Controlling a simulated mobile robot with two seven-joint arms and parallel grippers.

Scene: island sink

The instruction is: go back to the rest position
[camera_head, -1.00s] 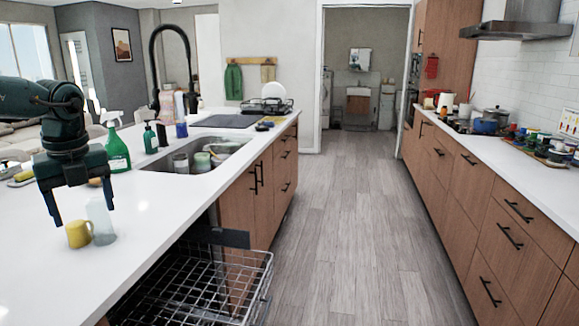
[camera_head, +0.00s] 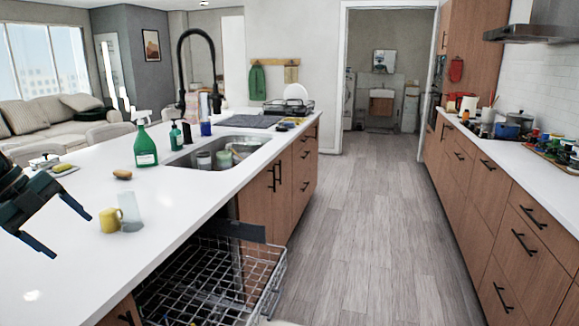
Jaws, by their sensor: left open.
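My left gripper (camera_head: 72,228) is at the left edge of the head view, over the white island counter (camera_head: 185,215). It is open and empty, its two fingers pointing down and to the right. A yellow mug (camera_head: 110,220) stands on the counter to the right of the fingers, apart from them. A clear glass (camera_head: 131,212) stands right beside the mug. My right gripper is not in view.
An open dishwasher rack (camera_head: 215,280) sticks out from the island into the aisle. The wooden aisle floor (camera_head: 365,220) is clear.

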